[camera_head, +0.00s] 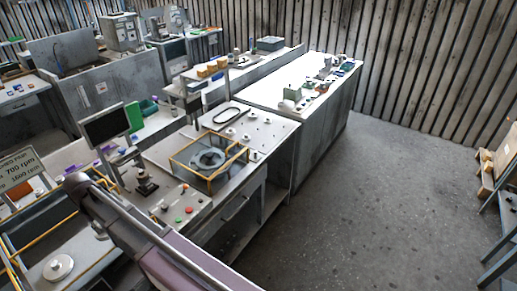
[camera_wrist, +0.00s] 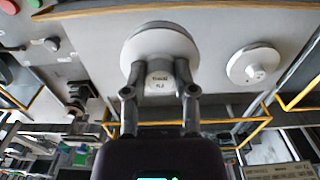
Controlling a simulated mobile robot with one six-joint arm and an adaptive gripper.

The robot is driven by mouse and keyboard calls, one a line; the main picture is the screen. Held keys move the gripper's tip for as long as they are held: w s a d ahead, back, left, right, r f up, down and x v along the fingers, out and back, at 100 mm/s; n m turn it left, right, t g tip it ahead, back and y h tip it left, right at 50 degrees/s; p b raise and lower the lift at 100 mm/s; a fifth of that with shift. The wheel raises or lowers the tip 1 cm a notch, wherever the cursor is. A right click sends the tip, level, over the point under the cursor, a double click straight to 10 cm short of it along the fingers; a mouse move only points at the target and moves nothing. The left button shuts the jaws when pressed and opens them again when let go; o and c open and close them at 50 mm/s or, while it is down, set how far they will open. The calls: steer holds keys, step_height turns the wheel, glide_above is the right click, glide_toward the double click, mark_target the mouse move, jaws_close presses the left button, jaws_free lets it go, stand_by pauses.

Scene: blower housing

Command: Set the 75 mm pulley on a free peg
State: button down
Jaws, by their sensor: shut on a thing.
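In the wrist view my gripper (camera_wrist: 160,90) is shut on the hub of a pale round pulley (camera_wrist: 160,40). One finger is on each side of the hub. The hub bears a small dark marking too blurred to read, so its size is unconfirmed. A grey panel lies behind the pulley; I cannot tell whether they touch. A second, smaller-looking pale pulley (camera_wrist: 254,65) sits on that panel to the right, apart from my gripper. In the head view several small round posts or pegs (camera_head: 230,132) stand on the bench top; their details are too small to tell.
In the head view a yellow-framed guard (camera_head: 209,161) encloses a round part on the bench. A monitor (camera_head: 106,124) stands to the left. A pale pulley (camera_head: 58,267) sits lower left. The floor (camera_head: 370,210) at right is clear.

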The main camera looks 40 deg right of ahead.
steer(key=shift+n, duration=0.6)
steer(key=w+d+f+b, duration=0.2)
steer(key=d, duration=0.1)
steer(key=w+d+f+b, duration=0.1)
steer(key=f+b, duration=0.1)
steer(key=shift+d, duration=0.4)
steer(key=shift+w+d+f, duration=0.1)
steer(key=shift+d+f, duration=0.05)
steer(key=shift+d, duration=0.15)
